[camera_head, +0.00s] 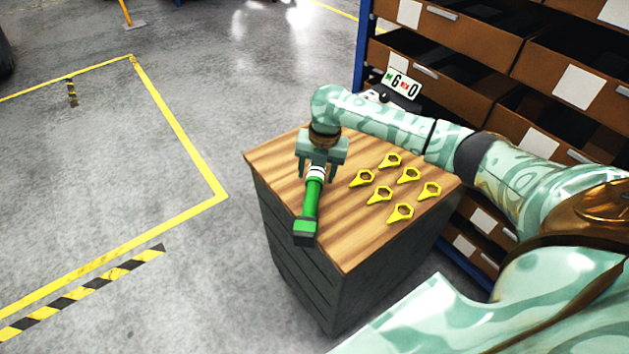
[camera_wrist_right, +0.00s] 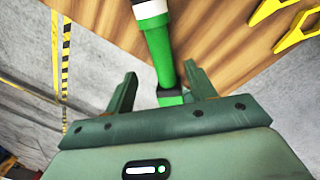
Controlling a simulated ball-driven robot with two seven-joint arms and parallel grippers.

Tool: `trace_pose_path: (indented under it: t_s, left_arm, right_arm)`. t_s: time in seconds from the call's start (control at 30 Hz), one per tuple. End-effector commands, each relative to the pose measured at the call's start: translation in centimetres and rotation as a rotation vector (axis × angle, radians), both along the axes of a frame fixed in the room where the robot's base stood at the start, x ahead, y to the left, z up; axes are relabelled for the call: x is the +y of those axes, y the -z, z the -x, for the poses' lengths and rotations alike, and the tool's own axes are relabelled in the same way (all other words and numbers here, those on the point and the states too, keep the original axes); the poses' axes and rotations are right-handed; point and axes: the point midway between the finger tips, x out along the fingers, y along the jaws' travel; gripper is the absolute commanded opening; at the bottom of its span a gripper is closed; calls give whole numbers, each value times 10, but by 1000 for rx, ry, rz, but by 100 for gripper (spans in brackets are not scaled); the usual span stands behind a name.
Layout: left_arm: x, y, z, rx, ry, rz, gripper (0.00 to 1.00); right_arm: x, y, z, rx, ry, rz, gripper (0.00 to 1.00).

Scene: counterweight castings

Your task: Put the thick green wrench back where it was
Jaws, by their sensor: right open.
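The green wrench (camera_head: 312,200) has a thick green handle, a white and black band near my gripper and a dark block at its near end. It is over the left part of the wooden-topped cabinet, its dark end at or past the edge; I cannot tell whether it rests on the top. My right gripper (camera_head: 321,168) is open at its far end. In the right wrist view the green wrench (camera_wrist_right: 161,55) runs down to between the two open fingers (camera_wrist_right: 161,90), with gaps at both sides. My left gripper is not in view.
Several yellow ring-ended pieces (camera_head: 380,195) lie on the right of the cabinet top (camera_head: 345,245). A small number display (camera_head: 402,86) stands behind. A rack of brown bins (camera_head: 450,40) is at the right. Open grey floor with yellow lines (camera_head: 180,120) is at the left.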

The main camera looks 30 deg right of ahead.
Motion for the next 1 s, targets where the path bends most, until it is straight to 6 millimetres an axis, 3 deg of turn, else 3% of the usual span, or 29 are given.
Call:
trace_pose_path:
  t_s: [0.03,0.1,0.27,1.0]
  left_arm:
    - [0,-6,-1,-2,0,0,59]
    - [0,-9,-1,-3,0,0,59]
    - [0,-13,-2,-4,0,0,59]
    - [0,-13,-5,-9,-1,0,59]
  right_arm:
    - [-2,-15,0,-3,-2,1,55]
    - [-3,-26,2,-2,-1,1,55]
    - [-5,-42,3,-1,1,1,55]
    - [-5,-43,3,1,0,0,55]
